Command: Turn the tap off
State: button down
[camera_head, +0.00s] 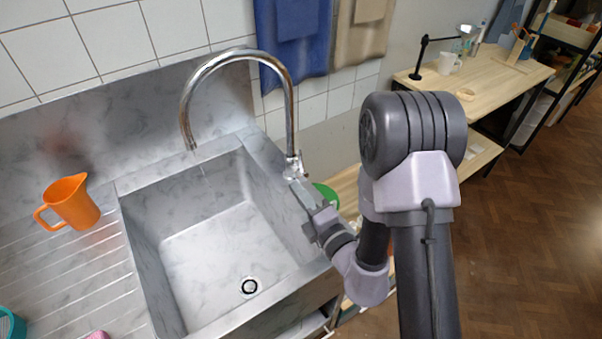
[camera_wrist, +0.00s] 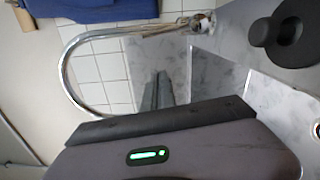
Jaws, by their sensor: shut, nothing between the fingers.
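The chrome tap (camera_head: 291,110) has a tall curved neck and rises from the rim at the sink's right back corner. Its spout hangs over the basin. A faint thin line shows below the spout; I cannot tell whether it is running water. The small lever (camera_head: 303,163) is at the foot of the tap. My gripper (camera_head: 295,185) is shut and empty, its tips just in front of the tap's foot; I cannot tell whether they touch it. In the wrist view the tap (camera_wrist: 72,75) arches left of my shut fingers, with its foot at the top.
The steel sink (camera_head: 120,215) has a drain (camera_head: 249,286) in its floor. An orange jug (camera_head: 70,201) stands on the ribbed drainboard at left. Blue (camera_head: 294,40) and beige (camera_head: 360,30) cloths hang behind the tap. A green item (camera_head: 327,193) is partly hidden behind my arm.

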aim_at(301, 155)
jog(key=w, duration=0.7)
jog(key=shift+w+r, duration=0.4)
jog(key=w+d+r+m+p, duration=0.1)
jog(key=p, duration=0.2)
jog(key=shift+d, duration=0.15)
jog(key=shift+d+m+p, duration=0.1)
jog(key=shift+m+p, duration=0.2)
jog(key=shift+p, duration=0.4)
jog(key=shift+w+f, duration=0.1)
jog(key=shift+f, duration=0.1)
jog(key=shift+d, duration=0.1)
